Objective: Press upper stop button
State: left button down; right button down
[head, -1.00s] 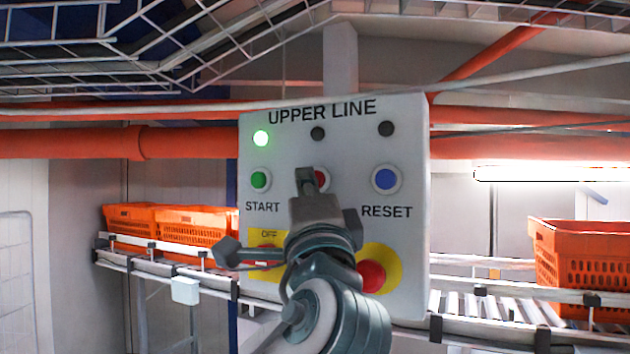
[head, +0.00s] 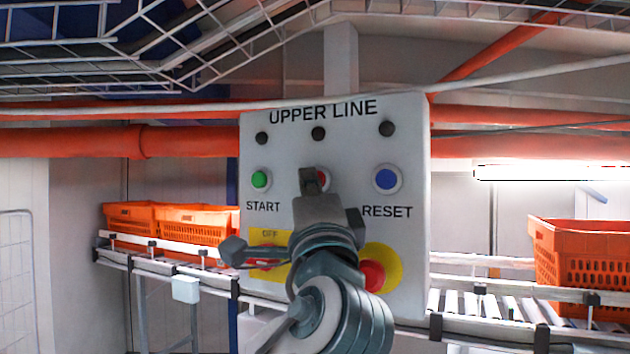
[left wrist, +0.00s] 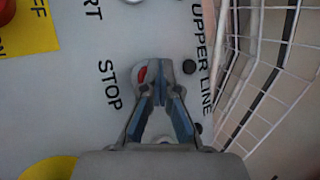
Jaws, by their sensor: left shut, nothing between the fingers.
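The white control panel (head: 345,227) reads UPPER LINE and faces me. Its red stop button (head: 324,179) sits between the green start button (head: 260,179) and the blue reset button (head: 386,180). My left gripper (head: 309,183) is shut and empty, with its tip in front of the stop button and hiding part of it. In the left wrist view, a red sliver of the stop button (left wrist: 142,74) shows beside the closed fingertips (left wrist: 159,86), near the STOP label. I cannot tell whether the tip touches the button. The three indicator lamps (head: 318,134) are dark. My right gripper is out of view.
A red emergency button (head: 372,275) on yellow and an OFF switch plate (head: 268,236) sit lower on the panel, partly behind my arm. Orange totes (head: 190,226) stand on a conveyor at left; another tote (head: 582,265) is at right. Wire mesh (head: 90,60) runs overhead.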

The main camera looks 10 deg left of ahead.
pick_arm(q)
jog(key=shift+s+a+b, duration=0.15)
jog(key=shift+s+b, duration=0.4)
jog(key=shift+s, duration=0.25)
jog(key=s+b, duration=0.1)
jog(key=s, duration=0.1)
jog(key=s+a+b, duration=0.1)
jog(key=s, duration=0.1)
jog(key=shift+s+a, duration=0.1)
jog(key=shift+s, duration=0.3)
dwell(0.6)
